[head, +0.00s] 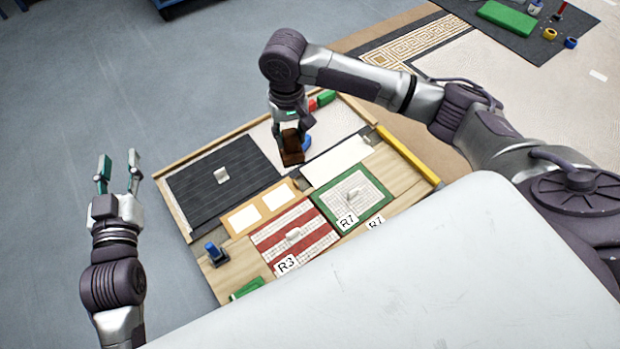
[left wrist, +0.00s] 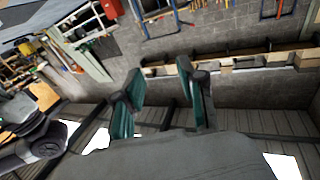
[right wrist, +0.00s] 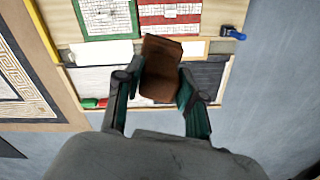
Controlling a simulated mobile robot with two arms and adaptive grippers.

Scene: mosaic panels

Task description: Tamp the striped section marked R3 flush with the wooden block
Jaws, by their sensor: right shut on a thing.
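The striped section marked R3 (head: 305,248) is a red-and-white panel with a small pale knob, lying on the wooden board in the head view. It also shows in the right wrist view (right wrist: 170,22). My right gripper (head: 291,135) is shut on the brown wooden block (head: 292,157) and holds it over the board's back part, beyond R3. The block fills the jaws in the right wrist view (right wrist: 160,70). My left gripper (head: 119,175) is open and empty, left of the board, over the grey floor.
A green-bordered panel marked R7 (head: 371,206) lies right of R3. A dark panel (head: 200,188) is at back left. A blue-handled tool (head: 216,254) stands at the board's left edge. A yellow bar (head: 408,157) lies along the right side. The pale surface (head: 480,280) fills the front.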

